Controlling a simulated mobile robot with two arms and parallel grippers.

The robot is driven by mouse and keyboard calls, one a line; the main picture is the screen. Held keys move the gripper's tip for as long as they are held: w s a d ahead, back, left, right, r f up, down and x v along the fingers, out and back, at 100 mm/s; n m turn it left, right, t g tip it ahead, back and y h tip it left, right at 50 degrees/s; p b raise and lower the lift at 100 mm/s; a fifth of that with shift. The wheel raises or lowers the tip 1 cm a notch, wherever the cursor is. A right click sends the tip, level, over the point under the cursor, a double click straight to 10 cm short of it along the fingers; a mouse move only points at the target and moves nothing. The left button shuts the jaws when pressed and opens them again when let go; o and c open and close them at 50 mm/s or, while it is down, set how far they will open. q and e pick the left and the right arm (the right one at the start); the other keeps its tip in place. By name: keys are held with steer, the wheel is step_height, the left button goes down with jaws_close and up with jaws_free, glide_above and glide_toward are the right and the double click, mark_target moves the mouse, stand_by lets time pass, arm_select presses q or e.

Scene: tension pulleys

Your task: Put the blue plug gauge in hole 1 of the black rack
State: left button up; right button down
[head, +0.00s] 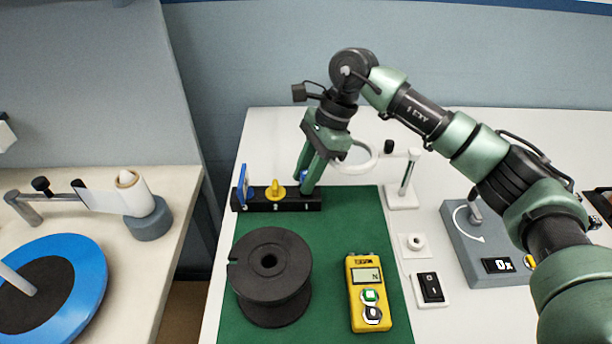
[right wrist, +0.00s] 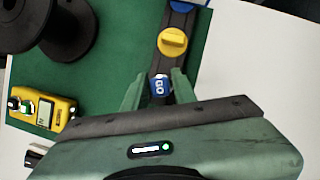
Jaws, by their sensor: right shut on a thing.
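The black rack (head: 262,206) lies along the far edge of the green mat. A blue plug gauge (right wrist: 159,86) marked "GO" is between the fingers of my right gripper (right wrist: 158,88). In the head view my right gripper (head: 308,176) points down at the rack's right end, with a bit of blue between its fingers. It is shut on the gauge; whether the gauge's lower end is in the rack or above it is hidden. A yellow-knobbed piece (head: 275,189) stands mid-rack. A flat blue piece (head: 243,184) stands upright at its left end. My left gripper is not in view.
A black spool (head: 270,285) and a yellow meter (head: 367,292) are on the green mat (head: 330,235) in front of the rack. A white stand (head: 403,196) and a black switch (head: 431,288) are to the right. Bare mat lies between rack and spool.

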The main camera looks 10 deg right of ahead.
steer(key=shift+f, duration=0.15)
steer(key=shift+f+b, duration=0.25)
steer(key=shift+b, duration=0.1)
steer(key=shift+r, duration=0.3)
stand_by(0.6)
steer(key=shift+r+b, duration=0.1)
steer(key=shift+b, duration=0.25)
stand_by(0.6)
steer(key=c, duration=1.1)
jaws_free()
steer(key=shift+o, duration=0.2)
